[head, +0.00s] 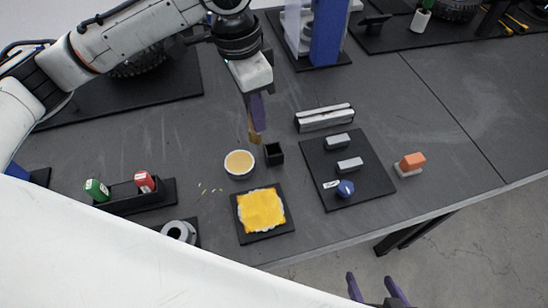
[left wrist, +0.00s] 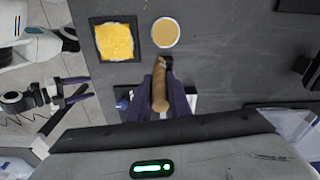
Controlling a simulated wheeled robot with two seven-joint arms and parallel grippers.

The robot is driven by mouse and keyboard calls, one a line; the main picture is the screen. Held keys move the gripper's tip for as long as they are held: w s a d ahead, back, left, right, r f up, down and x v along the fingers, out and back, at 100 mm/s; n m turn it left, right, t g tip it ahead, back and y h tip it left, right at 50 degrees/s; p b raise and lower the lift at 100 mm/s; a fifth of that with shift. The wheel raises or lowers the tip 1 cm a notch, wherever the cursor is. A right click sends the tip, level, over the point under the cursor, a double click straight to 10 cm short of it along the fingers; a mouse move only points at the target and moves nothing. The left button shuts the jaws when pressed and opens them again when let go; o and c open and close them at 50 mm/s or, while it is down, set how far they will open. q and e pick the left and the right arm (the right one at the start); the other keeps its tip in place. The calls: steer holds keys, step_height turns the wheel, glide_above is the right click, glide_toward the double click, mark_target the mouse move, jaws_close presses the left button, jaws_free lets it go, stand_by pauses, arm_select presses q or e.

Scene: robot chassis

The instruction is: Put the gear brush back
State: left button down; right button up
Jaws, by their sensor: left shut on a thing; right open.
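The gear brush (head: 254,131), with a tan-brown body, is gripped in my left gripper (head: 257,112) and points downward. In the left wrist view the brush (left wrist: 160,92) shows between the purple fingers, its far end close to a small black open holder (left wrist: 167,62). In the head view this holder (head: 274,154) stands on the table just right of and below the brush's lower end. The brush appears apart from the holder; its exact height is unclear. My right gripper (head: 378,290) is open and empty at the bottom edge, beyond the table's front edge.
A white bowl of tan contents (head: 239,164) stands left of the holder. A yellow cloth (head: 262,210) lies on a black mat in front. A black board (head: 345,170) with grey blocks is to the right. An orange-topped block (head: 411,163) stands farther right.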

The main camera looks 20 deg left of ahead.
arm_select(q)
steer(key=w+d+f+m, duration=0.1)
steer(key=f+m, duration=0.1)
steer(key=f, duration=0.1)
steer(key=w+f+m, duration=0.1)
steer(key=f+m, duration=0.1)
steer(key=f, duration=0.2)
steer(key=w+d+f+m, duration=0.1)
steer(key=f+m, duration=0.1)
steer(key=f, duration=0.2)
steer(key=shift+w+d+g+h+b, duration=0.3)
steer(key=shift+w+b, duration=0.05)
steer(key=shift+f, duration=0.15)
steer(key=c, duration=1.6)
jaws_free()
steer(key=shift+c, duration=0.2)
step_height(320, 180, up, 12)
steer(key=a, duration=0.1)
steer(key=shift+s+a, duration=0.15)
steer(key=shift+a, duration=0.05)
